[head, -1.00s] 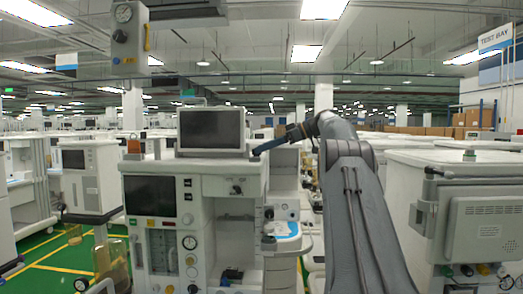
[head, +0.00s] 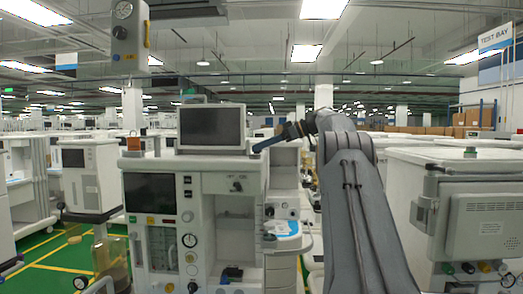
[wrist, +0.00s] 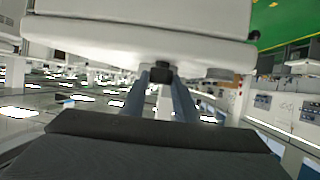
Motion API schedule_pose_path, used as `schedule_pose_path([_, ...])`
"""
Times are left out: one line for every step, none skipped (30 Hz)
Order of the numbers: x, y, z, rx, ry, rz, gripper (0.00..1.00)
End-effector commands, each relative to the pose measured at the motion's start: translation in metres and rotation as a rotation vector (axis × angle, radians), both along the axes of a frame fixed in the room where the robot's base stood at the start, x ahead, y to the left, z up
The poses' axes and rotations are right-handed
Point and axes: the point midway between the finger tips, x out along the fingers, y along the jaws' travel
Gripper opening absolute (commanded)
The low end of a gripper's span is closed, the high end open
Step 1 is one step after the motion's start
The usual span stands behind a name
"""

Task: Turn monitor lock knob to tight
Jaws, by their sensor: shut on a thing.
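The monitor (head: 211,128) stands on top of the white anaesthesia cart (head: 229,185), its dark screen facing me. My gripper (head: 256,149) reaches in from the right, its blue fingers ending beside the monitor's lower right edge. In the wrist view, my gripper (wrist: 160,84) has its two blue fingers closed around a small dark knob (wrist: 160,72), one on each side. The knob sits against the edge of a white body. The knob cannot be made out in the head view, and its turn angle cannot be read.
A second cart with a grey-backed screen (head: 483,227) stands close on the right of my arm. A blue-topped tray (head: 283,228) juts from the cart below my gripper. More carts fill the left, with green floor (head: 50,262) between them.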

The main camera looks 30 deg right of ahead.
Motion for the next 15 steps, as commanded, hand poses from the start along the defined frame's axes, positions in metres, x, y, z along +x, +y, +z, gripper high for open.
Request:
schedule_pose_path([0.0011, -0.0007, -0.0026, -0.003, -0.004, -0.013, 0.05])
schedule_pose_path([0.0012, -0.0009, -0.0027, -0.003, -0.004, -0.020, 0.05])
schedule_pose_path([0.0011, -0.0009, -0.0023, -0.003, -0.004, -0.028, 0.05])
schedule_pose_path([0.0011, -0.0009, -0.0023, -0.004, -0.004, -0.034, 0.05])
schedule_pose_path([0.0010, -0.0010, -0.0024, -0.003, -0.004, -0.040, 0.05])
schedule_pose_path([0.0008, -0.0009, -0.0021, -0.003, -0.004, -0.049, 0.05])
schedule_pose_path([0.0008, -0.0009, -0.0021, -0.004, -0.004, -0.055, 0.05])
schedule_pose_path([0.0008, -0.0010, -0.0022, -0.004, -0.005, -0.061, 0.05])
schedule_pose_path([0.0007, -0.0009, -0.0018, -0.005, -0.006, -0.070, 0.05])
schedule_pose_path([0.0005, -0.0008, -0.0016, -0.004, -0.006, -0.076, 0.05])
schedule_pose_path([0.0002, -0.0007, -0.0019, -0.004, -0.006, -0.082, 0.05])
schedule_pose_path([0.0000, -0.0005, -0.0020, -0.003, -0.005, -0.089, 0.05])
schedule_pose_path([-0.0002, -0.0003, -0.0015, -0.003, -0.006, -0.094, 0.05])
schedule_pose_path([-0.0006, -0.0002, -0.0010, -0.003, -0.006, -0.099, 0.05])
schedule_pose_path([-0.0007, -0.0002, -0.0009, -0.003, -0.006, -0.104, 0.05])
